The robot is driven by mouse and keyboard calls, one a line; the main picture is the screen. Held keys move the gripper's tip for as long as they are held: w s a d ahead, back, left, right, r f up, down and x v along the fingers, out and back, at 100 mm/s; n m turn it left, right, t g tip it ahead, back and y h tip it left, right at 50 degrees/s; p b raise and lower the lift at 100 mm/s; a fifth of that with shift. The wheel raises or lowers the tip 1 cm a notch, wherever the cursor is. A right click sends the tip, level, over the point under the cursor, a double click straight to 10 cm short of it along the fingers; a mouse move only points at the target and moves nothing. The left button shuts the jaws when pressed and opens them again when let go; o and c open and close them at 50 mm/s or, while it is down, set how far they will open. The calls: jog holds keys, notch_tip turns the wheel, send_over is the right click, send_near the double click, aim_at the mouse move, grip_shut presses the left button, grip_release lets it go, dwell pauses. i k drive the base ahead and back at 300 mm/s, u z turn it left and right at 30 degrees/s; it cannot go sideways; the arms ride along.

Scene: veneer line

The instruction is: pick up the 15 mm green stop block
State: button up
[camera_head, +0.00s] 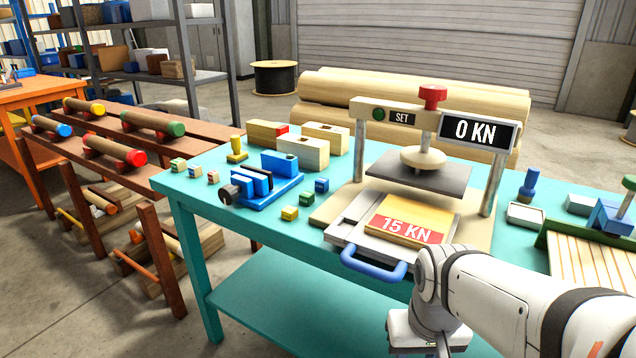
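No 15 mm marking is readable on the green block. Another small block with a green face (178,166) stands near the table's far left corner. My gripper (428,343) is at the bottom edge, right of and nearer than these blocks, and well apart from them. Its fingertips are not clearly shown.
The press (432,180) reads 0 KN; its tray (345,236) holds a 15 KN plate, with a blue handle jutting forward. The blue clamp (268,192) stands left of the blocks. The table's front-left surface (240,222) is mostly clear.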

aim_at(307, 197)
jog(key=u, duration=0.4)
jog(key=k, duration=1.3)
jog(key=u, duration=0.8)
jog(key=i, duration=2.3)
jog(key=z, duration=1)
jog(key=k, duration=0.75)
jog(key=z, duration=0.2)
jog(key=i, duration=0.8)
jog(key=u, duration=0.1)
